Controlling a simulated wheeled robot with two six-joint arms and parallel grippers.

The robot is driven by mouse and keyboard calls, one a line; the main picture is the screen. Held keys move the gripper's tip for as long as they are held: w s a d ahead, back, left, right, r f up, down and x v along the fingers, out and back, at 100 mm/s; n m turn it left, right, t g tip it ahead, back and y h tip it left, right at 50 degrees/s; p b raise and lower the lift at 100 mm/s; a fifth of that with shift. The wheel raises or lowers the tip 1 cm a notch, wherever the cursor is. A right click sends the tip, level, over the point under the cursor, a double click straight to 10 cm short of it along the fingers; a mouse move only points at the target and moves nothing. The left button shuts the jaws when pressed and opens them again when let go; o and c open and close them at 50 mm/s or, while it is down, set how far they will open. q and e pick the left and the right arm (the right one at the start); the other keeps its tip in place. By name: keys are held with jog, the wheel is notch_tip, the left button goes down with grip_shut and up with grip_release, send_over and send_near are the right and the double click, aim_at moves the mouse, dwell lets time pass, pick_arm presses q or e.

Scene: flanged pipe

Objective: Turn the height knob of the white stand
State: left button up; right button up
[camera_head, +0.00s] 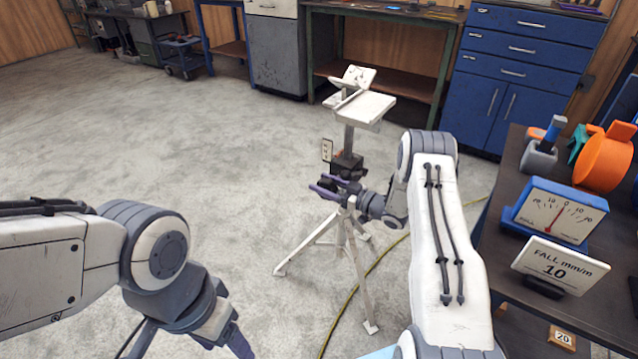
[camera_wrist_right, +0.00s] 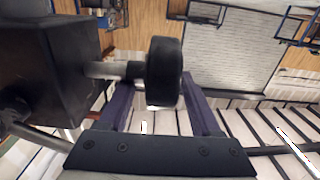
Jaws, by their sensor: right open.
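The white stand (camera_head: 341,238) is a tripod with a dark block (camera_head: 347,165) on its column and a white tilted platform (camera_head: 367,107) on top. Its black height knob (camera_wrist_right: 164,72) sticks out of the dark block on a pale shaft in the right wrist view. My right gripper (camera_head: 323,187) is open at the block's level. Its two purple fingers (camera_wrist_right: 156,88) lie either side of the knob, which appears closer to the right-hand finger. In the head view the knob is hard to make out between the fingers. My left gripper is partly cut off at the bottom edge.
A dark bench on the right carries a dial gauge (camera_head: 556,212), a card reading "FALL, mm/m 10" (camera_head: 560,265) and an orange reel (camera_head: 604,158). A yellow cable (camera_head: 352,292) runs on the floor by the tripod. Open floor lies to the left.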

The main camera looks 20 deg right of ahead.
jog(key=shift+x, duration=1.05)
jog(key=shift+c, duration=0.3)
grip_shut()
jog(key=shift+f, duration=0.1)
